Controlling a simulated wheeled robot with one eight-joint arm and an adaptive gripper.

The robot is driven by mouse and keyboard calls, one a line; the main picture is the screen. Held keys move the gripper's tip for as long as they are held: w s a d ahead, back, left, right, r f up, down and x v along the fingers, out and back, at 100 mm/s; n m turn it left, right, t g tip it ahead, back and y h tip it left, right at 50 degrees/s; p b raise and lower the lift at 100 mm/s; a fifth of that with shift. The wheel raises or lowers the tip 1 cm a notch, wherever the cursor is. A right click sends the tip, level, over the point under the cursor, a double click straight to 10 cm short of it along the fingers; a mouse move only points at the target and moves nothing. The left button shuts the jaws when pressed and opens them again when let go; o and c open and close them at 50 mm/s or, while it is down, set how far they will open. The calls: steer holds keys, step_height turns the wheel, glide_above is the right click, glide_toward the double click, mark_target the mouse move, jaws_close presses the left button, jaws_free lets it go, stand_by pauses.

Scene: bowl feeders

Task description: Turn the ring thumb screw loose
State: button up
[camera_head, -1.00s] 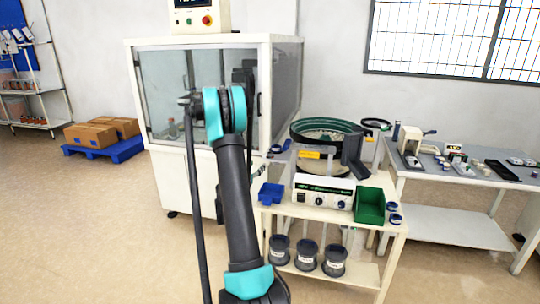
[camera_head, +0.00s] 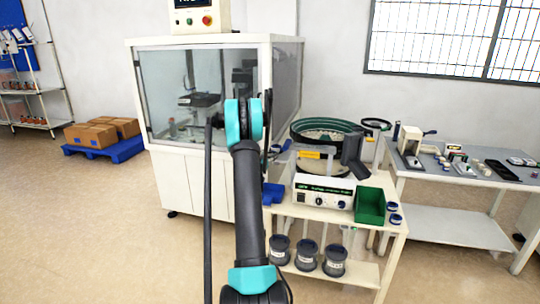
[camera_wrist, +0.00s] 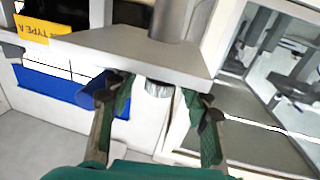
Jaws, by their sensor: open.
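In the wrist view, a small grey ribbed cylinder (camera_wrist: 158,89), which looks like the thumb screw, shows just below the edge of a grey plate (camera_wrist: 135,50). Its lower end faces my gripper, and its upper part is hidden by the plate. My gripper (camera_wrist: 160,93) is open, with one finger on the left and one on the right of the cylinder. A gap shows on both sides; I cannot tell how far the fingertips reach along it. In the head view my arm hides the gripper and the screw.
The bowl feeder (camera_head: 326,124) stands on a white table with a control box (camera_head: 322,191), a green bin (camera_head: 370,206) and a blue bin (camera_head: 272,193). A glazed cabinet (camera_head: 180,185) stands close left. In the wrist view, a blue bin (camera_wrist: 60,88) lies beside the left finger.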

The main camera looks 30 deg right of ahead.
jaws_close()
steer(key=shift+d+n+t+y, duration=0.15)
steer(key=shift+n+t+y, duration=0.8)
steer(key=shift+t, duration=0.35)
steer(key=shift+n+t+y, duration=0.45)
steer(key=shift+n+t, duration=0.1)
steer(key=shift+t, duration=0.05)
jaws_free()
steer(key=shift+a, duration=0.2)
steer(key=v, duration=1.2)
